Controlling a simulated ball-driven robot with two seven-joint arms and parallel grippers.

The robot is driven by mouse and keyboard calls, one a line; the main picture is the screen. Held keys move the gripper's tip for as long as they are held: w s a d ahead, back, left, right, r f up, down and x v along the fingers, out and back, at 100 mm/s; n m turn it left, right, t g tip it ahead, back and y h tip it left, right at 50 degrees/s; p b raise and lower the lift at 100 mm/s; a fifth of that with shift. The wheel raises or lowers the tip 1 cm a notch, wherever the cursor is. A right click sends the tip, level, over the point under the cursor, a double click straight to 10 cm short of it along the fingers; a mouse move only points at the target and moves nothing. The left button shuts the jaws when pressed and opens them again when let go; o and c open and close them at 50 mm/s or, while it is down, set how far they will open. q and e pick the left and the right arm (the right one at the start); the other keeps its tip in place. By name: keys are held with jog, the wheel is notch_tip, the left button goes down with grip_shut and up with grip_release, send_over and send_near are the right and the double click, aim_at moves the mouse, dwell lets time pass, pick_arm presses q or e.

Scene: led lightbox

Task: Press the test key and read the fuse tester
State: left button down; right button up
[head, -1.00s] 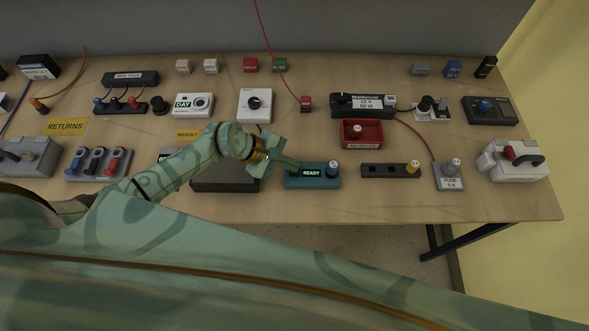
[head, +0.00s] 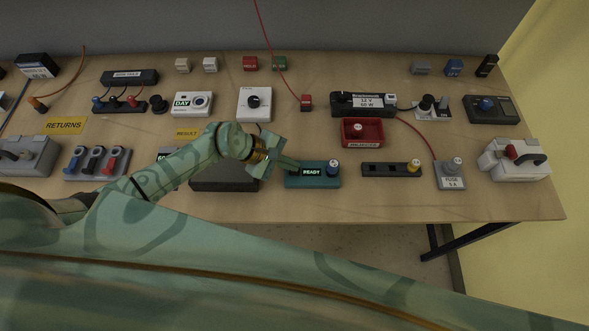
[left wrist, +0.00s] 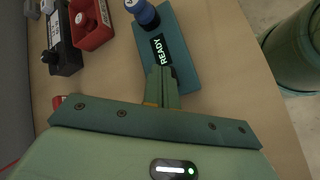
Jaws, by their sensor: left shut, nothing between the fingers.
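The fuse tester is a teal box (head: 315,181) near the front edge of the table, with a lit display (head: 312,172) reading "READY". A blue part with a pale top (head: 333,167) stands at its right end. My left gripper (head: 296,166) is shut and empty, with its fingertips at the left end of the tester. In the left wrist view the closed fingers (left wrist: 160,82) reach over the tester (left wrist: 187,72), just beside the display. They hide that end, so I cannot tell whether they touch a key. My right gripper is not in view.
A dark box (head: 225,177) lies under my left forearm. A black holder with a yellow-topped part (head: 390,170) and a grey "FUSE 5 A" block (head: 450,176) stand to the right. A red tray (head: 362,133) is behind the tester. Bare table lies in front.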

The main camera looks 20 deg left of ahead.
pick_arm(q)
jog(key=shift+f+b, duration=0.45)
jog(key=shift+f, duration=0.1)
dwell(0.7)
jog(key=shift+r, duration=0.1)
jog(key=shift+r+p, duration=0.65)
jog(key=shift+r, duration=0.15)
notch_tip(320, 180, up, 5)
jog(key=p, duration=0.4)
dwell(1.0)
